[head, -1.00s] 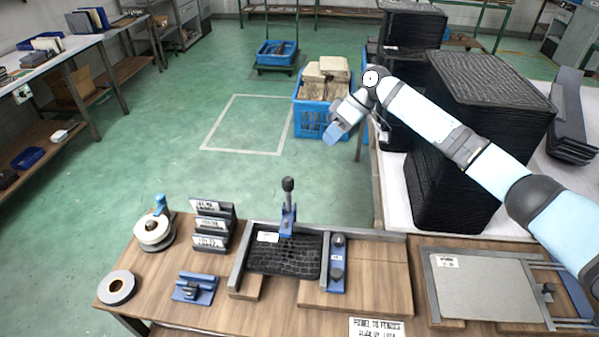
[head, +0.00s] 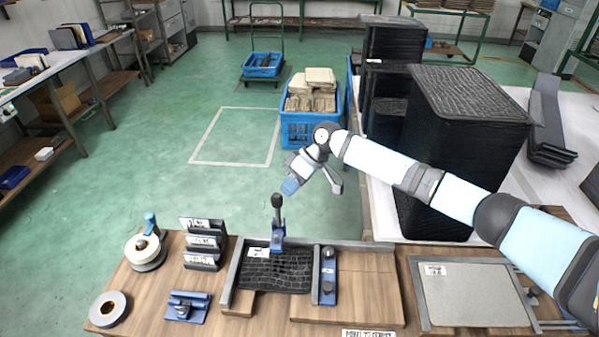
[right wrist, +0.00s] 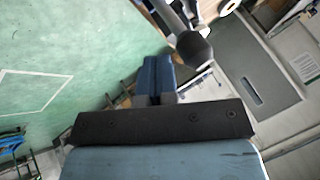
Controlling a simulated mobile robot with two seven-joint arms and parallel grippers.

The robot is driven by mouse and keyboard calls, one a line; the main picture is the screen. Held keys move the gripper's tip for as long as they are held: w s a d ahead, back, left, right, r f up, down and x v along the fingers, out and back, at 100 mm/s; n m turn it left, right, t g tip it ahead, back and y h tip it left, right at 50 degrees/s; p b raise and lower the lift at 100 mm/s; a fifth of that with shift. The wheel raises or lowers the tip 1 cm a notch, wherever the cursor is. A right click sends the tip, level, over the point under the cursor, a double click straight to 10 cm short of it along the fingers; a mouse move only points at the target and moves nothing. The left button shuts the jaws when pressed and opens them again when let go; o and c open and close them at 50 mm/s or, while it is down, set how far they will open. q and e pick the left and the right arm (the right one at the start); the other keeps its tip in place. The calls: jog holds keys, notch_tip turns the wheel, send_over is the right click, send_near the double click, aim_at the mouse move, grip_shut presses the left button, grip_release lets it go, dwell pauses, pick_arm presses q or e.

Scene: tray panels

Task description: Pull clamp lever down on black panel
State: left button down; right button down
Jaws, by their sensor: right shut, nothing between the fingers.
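The black panel (head: 270,272) lies in a grey fixture on the wooden bench. The clamp lever (head: 277,212) stands upright at the panel's back edge, with a dark knob on top and a blue base (head: 277,240). My right gripper (head: 289,187) hangs in the air above and just right of the knob, apart from it in the head view. In the right wrist view the gripper's blue fingers (right wrist: 157,78) are together and empty, and the dark knob (right wrist: 194,49) shows just past them, to the right. My left gripper is not in view.
A blue fixture strip (head: 328,272) stands right of the panel. Left are a tape roll (head: 108,309), a tape dispenser (head: 146,250), labelled holders (head: 203,243) and a blue block (head: 187,307). A grey plate (head: 470,295) lies right. Black stacks (head: 463,150) stand behind my arm.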

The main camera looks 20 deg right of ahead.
jog(key=shift+s+a, duration=0.35)
jog(key=shift+s+r, duration=0.1)
